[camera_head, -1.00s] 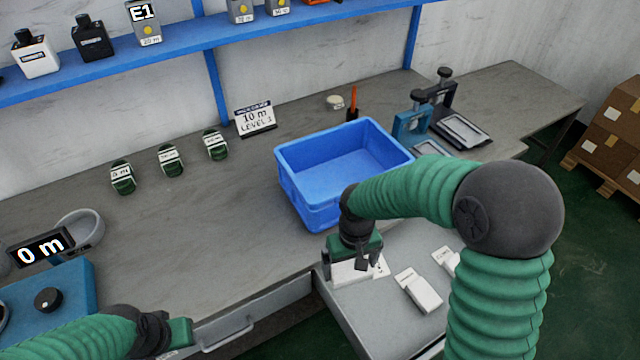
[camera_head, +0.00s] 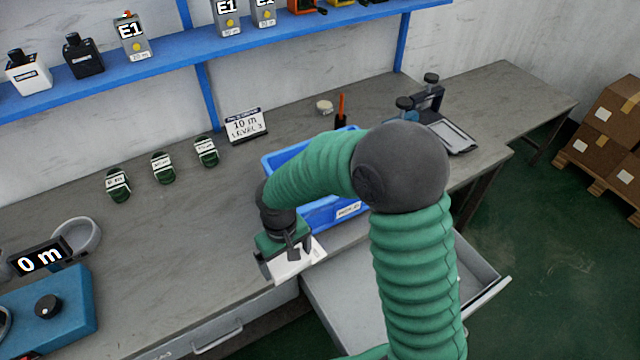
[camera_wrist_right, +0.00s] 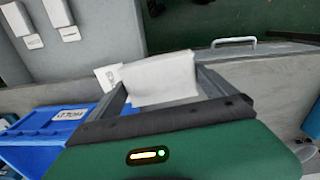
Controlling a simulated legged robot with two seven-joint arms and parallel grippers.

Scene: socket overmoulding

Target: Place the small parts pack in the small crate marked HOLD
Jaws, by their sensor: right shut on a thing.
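My right gripper (camera_head: 288,258) is shut on a white pack (camera_head: 301,263). It holds the pack near the table's front edge, left of the open drawer. The right wrist view shows the pack (camera_wrist_right: 160,78) between the two grey fingers of the gripper (camera_wrist_right: 166,86). A blue crate (camera_head: 344,212) stands on the table just behind and right of the gripper, partly hidden by my right arm. Its front bears a white label, also in the right wrist view (camera_wrist_right: 70,115), too small to read surely. My left gripper is out of view.
The open drawer (camera_head: 335,298) lies below the table edge; white packs (camera_wrist_right: 57,12) lie in it. Green-and-white coils (camera_head: 163,167) and a sign (camera_head: 245,125) stand at the back left. A blue device (camera_head: 45,310) is at the left. The table between is clear.

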